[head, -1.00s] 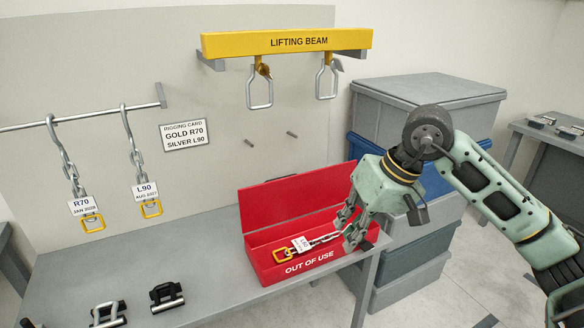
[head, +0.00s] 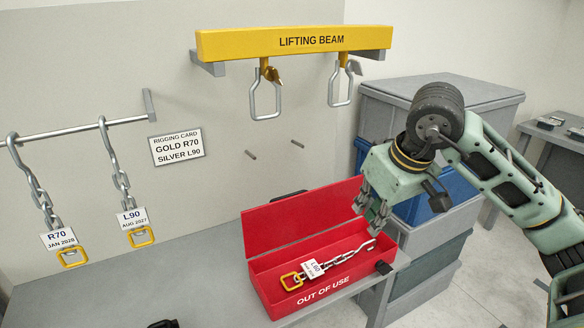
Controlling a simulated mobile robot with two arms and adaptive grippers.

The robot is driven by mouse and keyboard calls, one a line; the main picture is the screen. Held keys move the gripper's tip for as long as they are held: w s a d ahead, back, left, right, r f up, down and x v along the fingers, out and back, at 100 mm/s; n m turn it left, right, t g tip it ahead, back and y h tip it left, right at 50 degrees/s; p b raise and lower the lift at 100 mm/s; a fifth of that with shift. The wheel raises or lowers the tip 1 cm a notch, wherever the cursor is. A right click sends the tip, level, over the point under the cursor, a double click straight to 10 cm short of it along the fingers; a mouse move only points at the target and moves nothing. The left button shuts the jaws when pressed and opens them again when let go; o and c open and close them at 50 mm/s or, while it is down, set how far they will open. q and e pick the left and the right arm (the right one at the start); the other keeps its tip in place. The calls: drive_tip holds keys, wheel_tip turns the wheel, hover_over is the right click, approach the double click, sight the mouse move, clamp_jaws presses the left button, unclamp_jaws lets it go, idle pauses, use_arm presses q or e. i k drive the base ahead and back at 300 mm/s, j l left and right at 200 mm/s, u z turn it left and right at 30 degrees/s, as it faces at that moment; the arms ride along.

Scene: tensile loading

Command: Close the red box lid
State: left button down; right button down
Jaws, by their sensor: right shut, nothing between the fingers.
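The red box (head: 318,288) marked OUT OF USE stands on the grey bench. Its red lid (head: 300,218) is open, standing up at the back. A chain (head: 336,260) with a gold link and a white L90 tag lies inside the box. My right gripper (head: 370,218) is shut and empty, above the right end of the box, by the right end of the raised lid. I cannot tell whether it touches the lid. My left gripper is not in view.
Two tagged chains, R70 (head: 58,240) and L90 (head: 132,218), hang from a rail at left. A yellow lifting beam (head: 290,42) with two hooks is on the wall above. Stacked grey and blue crates (head: 440,95) stand right of the bench (head: 190,275).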

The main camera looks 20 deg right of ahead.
sight(290, 218)
drive_tip(key=i, duration=1.05)
